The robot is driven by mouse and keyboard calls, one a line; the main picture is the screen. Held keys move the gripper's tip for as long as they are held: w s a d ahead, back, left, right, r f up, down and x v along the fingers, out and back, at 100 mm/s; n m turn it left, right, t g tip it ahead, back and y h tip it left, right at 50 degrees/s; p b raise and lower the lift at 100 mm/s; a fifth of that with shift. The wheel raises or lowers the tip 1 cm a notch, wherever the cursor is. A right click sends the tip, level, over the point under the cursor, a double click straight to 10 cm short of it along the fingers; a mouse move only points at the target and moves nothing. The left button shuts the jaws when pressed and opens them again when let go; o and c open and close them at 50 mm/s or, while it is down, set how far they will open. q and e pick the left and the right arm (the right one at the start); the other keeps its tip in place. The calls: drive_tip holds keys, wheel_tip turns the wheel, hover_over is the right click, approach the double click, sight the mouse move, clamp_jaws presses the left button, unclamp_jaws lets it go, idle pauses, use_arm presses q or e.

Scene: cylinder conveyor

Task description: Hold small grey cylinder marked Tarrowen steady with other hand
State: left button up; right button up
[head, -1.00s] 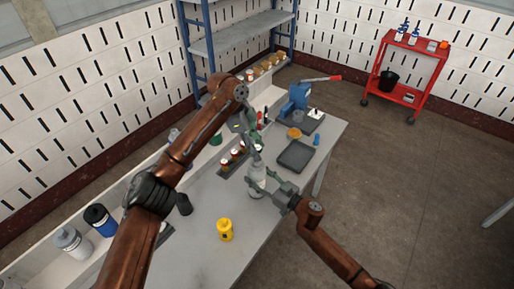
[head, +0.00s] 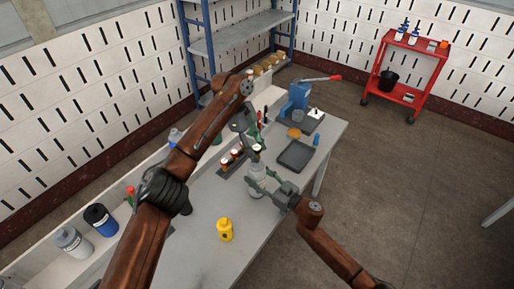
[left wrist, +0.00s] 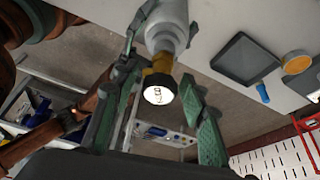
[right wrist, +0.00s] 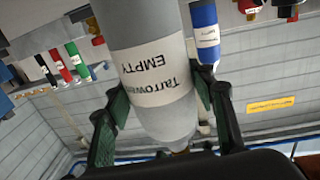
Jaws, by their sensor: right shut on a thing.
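The small grey cylinder (head: 257,171) marked Tarrowen stands upright at the bench. Its white label in the right wrist view (right wrist: 155,72) reads Tarrowen and EMPTY. My right gripper (head: 265,182) is shut around its body from the right. My left gripper (head: 254,147) is at the cylinder's top. In the left wrist view its fingers are open, one on each side of the dark and brass neck with a round white face (left wrist: 158,94). A gap shows between the fingers and the neck. Whether the cylinder's base touches the bench is hard to tell.
On the bench (head: 195,250) stand a yellow cylinder (head: 225,230), a dark tray (head: 295,156) and a rack with several red-and-white items (head: 231,162). A blue press (head: 298,98) stands at the far end. Larger bottles (head: 73,242) line the left side. The front of the bench is mostly clear.

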use_arm(q)
drive_tip(key=shift+f, duration=0.65)
drive_tip(key=shift+c, duration=0.5)
clamp_jaws()
idle(0.6)
